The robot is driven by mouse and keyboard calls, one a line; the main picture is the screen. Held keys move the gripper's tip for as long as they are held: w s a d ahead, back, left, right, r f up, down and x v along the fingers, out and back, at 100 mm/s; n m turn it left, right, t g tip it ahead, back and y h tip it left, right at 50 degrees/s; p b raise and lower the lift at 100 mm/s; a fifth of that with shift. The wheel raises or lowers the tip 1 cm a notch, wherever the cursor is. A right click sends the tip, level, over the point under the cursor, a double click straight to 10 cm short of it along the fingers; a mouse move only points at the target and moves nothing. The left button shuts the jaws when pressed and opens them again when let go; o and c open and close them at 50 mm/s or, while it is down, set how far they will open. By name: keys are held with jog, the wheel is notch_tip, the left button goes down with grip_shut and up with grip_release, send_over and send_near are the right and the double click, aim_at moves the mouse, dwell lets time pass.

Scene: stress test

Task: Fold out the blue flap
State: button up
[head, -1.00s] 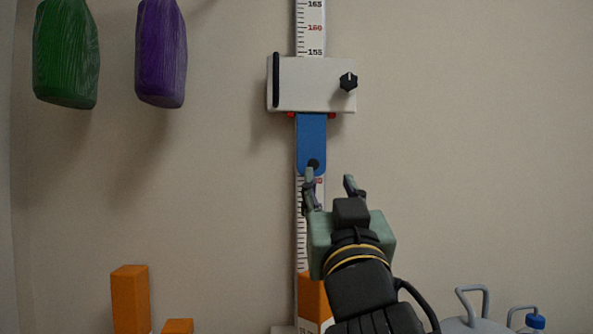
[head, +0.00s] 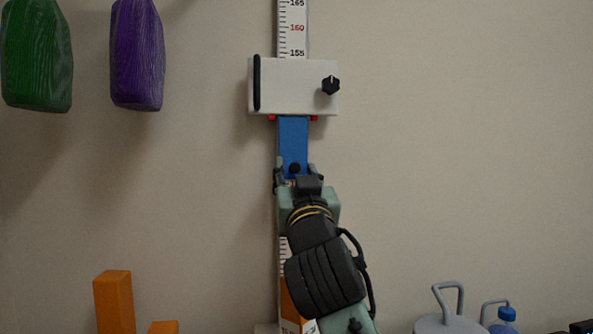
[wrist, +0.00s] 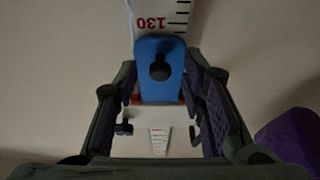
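The blue flap (head: 293,140) hangs down from the underside of the white box (head: 295,86) on the wall-mounted measuring scale (head: 293,30). In the wrist view the flap (wrist: 158,85) shows a dark round spot near its end and lies between the two fingers. My gripper (head: 295,172) is open at the flap's lower end, with one finger on each side. In the wrist view both fingers of my gripper (wrist: 160,105) look spread, with a gap to the flap. I cannot tell whether the flap's face touches the gripper.
The box carries a black bar (head: 257,82) and a black knob (head: 331,85). Green (head: 37,55) and purple (head: 137,55) bags hang at upper left. Orange blocks (head: 114,302) and a grey kettle-like thing (head: 447,318) stand below. The wall to the right is clear.

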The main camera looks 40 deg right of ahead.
jog(key=shift+c, duration=0.4)
grip_shut()
dwell(0.4)
